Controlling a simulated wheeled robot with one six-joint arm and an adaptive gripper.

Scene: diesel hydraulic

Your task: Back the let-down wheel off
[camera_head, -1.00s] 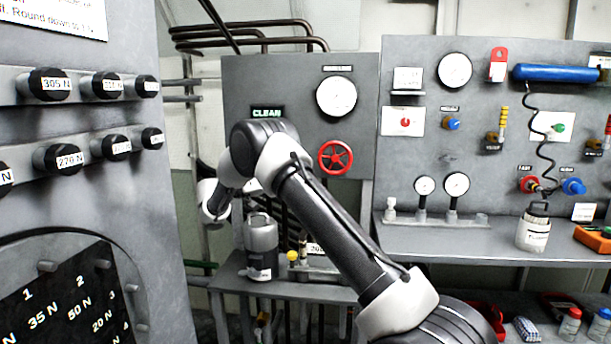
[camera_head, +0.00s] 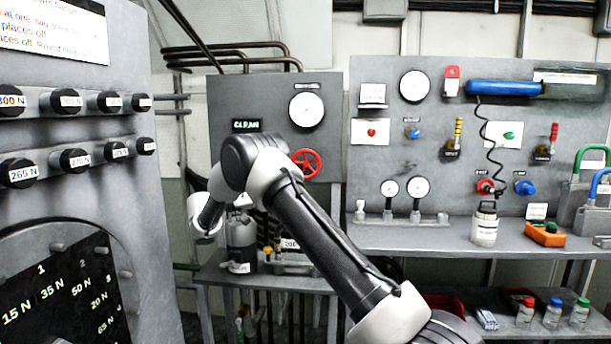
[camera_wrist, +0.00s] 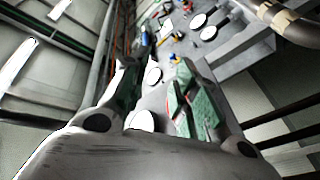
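A red spoked handwheel (camera_head: 306,164) is mounted on the grey panel (camera_head: 240,105), below a large white round gauge and right of a sign reading CLEAN. It looks like the let-down wheel. My arm's elbow stands in front of and left of it, and nothing touches the wheel. My wrist hangs at the left, beside a grey cylinder on the small bench; the fingers cannot be made out in the head view. In the wrist view my gripper (camera_wrist: 160,78) shows two spread fingers with greenish pads and nothing held between them. I cannot pick out the wheel there.
A grey cabinet (camera_head: 130,210) with labelled knobs stands close on the left. A small bench (camera_head: 265,280) carries the grey cylinder (camera_head: 241,243) and a yellow-topped fitting. A long workbench (camera_head: 420,238) with gauges, a white canister (camera_head: 484,226) and an orange box (camera_head: 545,234) runs right.

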